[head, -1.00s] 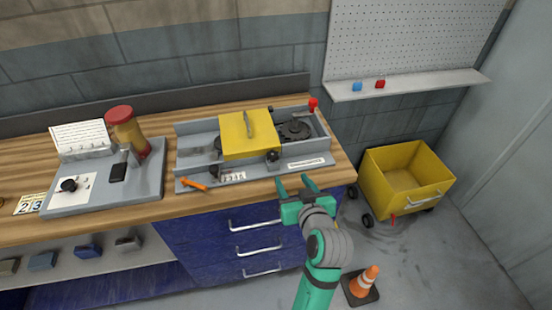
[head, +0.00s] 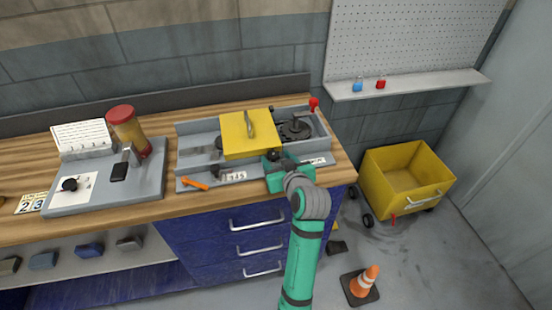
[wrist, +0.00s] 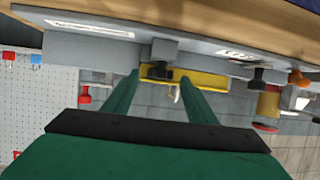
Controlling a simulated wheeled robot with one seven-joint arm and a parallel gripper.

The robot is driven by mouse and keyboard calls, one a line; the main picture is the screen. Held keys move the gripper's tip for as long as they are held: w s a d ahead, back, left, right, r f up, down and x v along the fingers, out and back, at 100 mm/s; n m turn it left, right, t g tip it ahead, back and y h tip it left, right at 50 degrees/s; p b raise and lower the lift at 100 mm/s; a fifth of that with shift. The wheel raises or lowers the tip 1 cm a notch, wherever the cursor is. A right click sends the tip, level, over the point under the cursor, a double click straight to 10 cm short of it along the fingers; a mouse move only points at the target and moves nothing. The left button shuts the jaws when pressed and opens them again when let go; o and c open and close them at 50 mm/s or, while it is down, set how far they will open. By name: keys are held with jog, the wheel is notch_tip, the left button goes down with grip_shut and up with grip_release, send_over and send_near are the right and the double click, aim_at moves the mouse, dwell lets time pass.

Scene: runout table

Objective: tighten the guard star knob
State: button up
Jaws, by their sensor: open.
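The guard star knob (head: 273,155) is a small black knob on the front rail of the runout table (head: 188,141), just before the yellow guard (head: 236,146). The guard is down over the middle of the table. My gripper (head: 274,162) is at the knob and partly hides it in the head view. In the wrist view my gripper (wrist: 158,80) is open, and the dark knob (wrist: 158,72) shows between its fingertips, with the yellow guard (wrist: 208,81) behind. I cannot tell whether either finger touches the knob.
A red knob (head: 314,103) stands at the back right corner. A grey panel with a jar (head: 126,128) is further left. A yellow cart (head: 408,180) stands right of the bench.

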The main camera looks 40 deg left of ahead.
jog(key=shift+w+a+f, duration=0.15)
jog(key=shift+w+a, duration=0.1)
jog(key=shift+a, duration=0.1)
jog(key=c, duration=1.1)
jog(key=shift+o, duration=0.2)
jog(key=shift+s, duration=0.1)
jog(key=shift+s+a+m+t+h, duration=0.2)
jog(key=shift+a+m+t+h, duration=0.05)
jog(key=shift+m+t+h, duration=0.6)
jog(key=shift+s+a+m+t+h, duration=0.2)
jog(key=shift+m+t+h, duration=0.45)
jog(key=shift+m, duration=0.3)
jog(key=shift+a+m+t+h, duration=0.2)
jog(key=shift+m+t+h, duration=0.4)
jog(key=shift+m+h, duration=0.65)
jog(key=shift+f, duration=0.1)
